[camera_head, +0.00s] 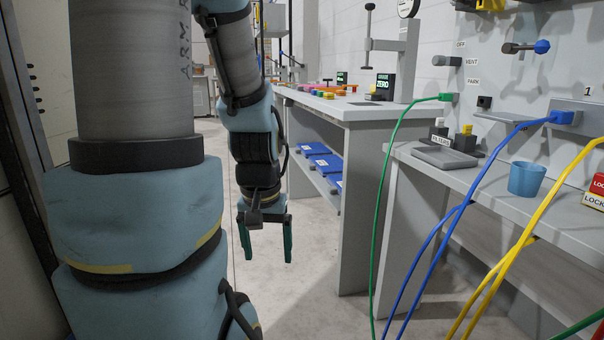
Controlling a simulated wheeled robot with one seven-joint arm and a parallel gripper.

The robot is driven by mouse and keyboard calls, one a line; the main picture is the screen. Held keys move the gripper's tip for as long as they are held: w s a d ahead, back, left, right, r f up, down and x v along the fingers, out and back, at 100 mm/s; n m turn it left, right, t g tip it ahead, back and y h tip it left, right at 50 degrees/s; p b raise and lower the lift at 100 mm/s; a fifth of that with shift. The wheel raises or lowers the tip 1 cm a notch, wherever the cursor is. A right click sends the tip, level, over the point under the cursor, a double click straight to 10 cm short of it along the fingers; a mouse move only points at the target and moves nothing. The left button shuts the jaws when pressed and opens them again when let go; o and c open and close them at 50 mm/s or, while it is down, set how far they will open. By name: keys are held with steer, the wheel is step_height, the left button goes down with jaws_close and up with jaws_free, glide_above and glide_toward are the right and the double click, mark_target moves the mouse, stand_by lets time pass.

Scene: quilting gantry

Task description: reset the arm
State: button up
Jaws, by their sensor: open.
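My gripper (267,250) hangs from my arm left of the picture's middle, with its two green fingers pointing down and apart. Nothing shows between the fingers. It is over the bare floor, in front of and left of the workbench (345,115), and touches nothing that I can see. My arm is bent, with a thick upper link close to the camera and a thinner one coming down to the gripper. The thick link hides much of the left side.
Green (398,140), blue (469,201) and yellow (545,220) cables hang in front of the right bench (405,155), which bears a blue cup (527,178). Blue items (312,149) lie on the workbench's lower shelf. Pale floor (310,270) is free around the gripper.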

step_height(320, 180, up, 23)
steer(key=p, duration=2.2)
steer(key=shift+f, duration=0.15)
stand_by(1.4)
